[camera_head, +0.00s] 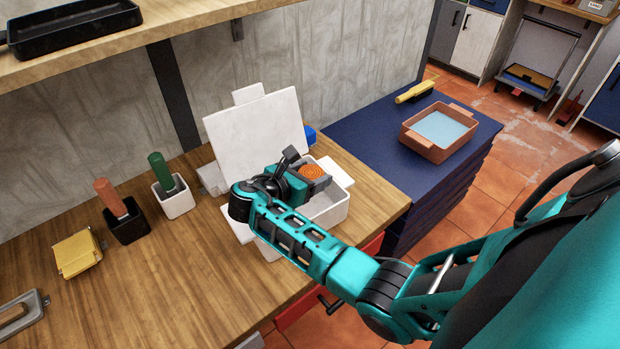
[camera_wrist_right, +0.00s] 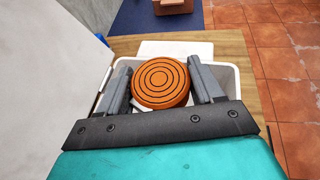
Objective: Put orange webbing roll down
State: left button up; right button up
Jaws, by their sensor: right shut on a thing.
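The orange webbing roll (camera_wrist_right: 160,83) is a round disc with dark concentric rings. It also shows in the head view (camera_head: 312,172). My right gripper (camera_wrist_right: 162,84) is shut on it, with a grey finger on each side; in the head view the same gripper (camera_head: 306,172) is over the white box. The white box (camera_head: 335,211) is open, with its lid (camera_head: 258,130) raised at the back. The roll is at or just above the box opening; I cannot tell whether it touches the box. My left gripper is not in view.
A blue cabinet (camera_head: 365,140) bears a terracotta tray (camera_head: 432,150) and a yellow-handled brush (camera_head: 414,92).

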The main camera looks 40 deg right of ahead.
jog(key=shift+f, duration=0.75)
jog(key=shift+f, duration=0.65)
jog(key=o, duration=1.1)
